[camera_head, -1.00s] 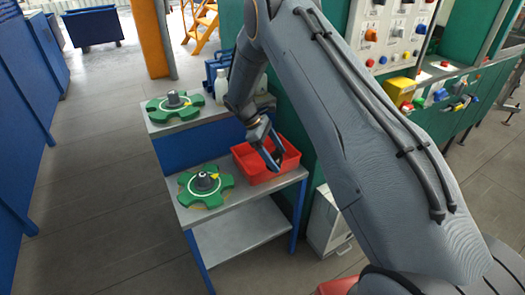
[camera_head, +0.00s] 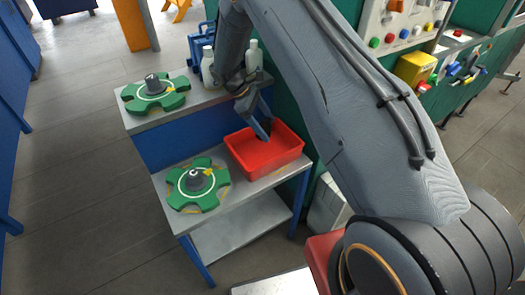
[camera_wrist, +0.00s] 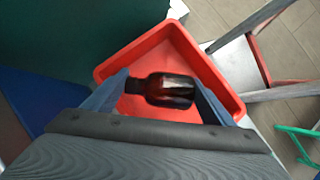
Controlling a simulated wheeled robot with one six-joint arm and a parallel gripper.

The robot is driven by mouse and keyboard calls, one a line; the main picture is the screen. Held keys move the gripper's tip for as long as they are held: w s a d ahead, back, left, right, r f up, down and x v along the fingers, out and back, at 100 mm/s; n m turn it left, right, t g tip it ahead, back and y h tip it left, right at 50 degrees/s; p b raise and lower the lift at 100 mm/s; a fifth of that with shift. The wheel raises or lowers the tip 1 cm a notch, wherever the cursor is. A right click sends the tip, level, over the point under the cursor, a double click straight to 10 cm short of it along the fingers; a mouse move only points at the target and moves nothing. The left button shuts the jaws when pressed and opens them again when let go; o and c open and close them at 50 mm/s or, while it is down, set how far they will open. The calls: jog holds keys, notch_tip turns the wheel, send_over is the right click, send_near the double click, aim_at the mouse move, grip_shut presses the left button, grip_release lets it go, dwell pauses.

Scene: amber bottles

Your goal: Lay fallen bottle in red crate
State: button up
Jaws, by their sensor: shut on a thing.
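The red crate (camera_head: 272,166) stands on the lower grey shelf of the bench, against the green panel. In the wrist view the red crate (camera_wrist: 139,48) lies below my gripper. The brown amber bottle (camera_wrist: 170,88) is on its side between my fingers, its neck to the left and a pale label or highlight on its body. My gripper (camera_wrist: 160,95) is shut on it. In the head view my gripper (camera_head: 262,130) is over or inside the crate; the bottle is not clear there. How far it is above the crate floor, I cannot tell.
A green star-shaped fixture (camera_head: 198,186) sits left of the crate on the same shelf. Another green fixture (camera_head: 155,93) is on the upper shelf. Pale bottles (camera_head: 254,58) stand by a blue carrier (camera_head: 209,38) behind my gripper. Switch panels are at right.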

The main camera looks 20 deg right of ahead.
jog(key=shift+f+b, duration=0.4)
jog(key=shift+f, duration=1.2)
jog(key=o, duration=1.2)
notch_tip(320, 180, up, 9)
jog(key=b, duration=0.3)
jog(key=shift+r, duration=0.55)
jog(key=shift+s, duration=0.1)
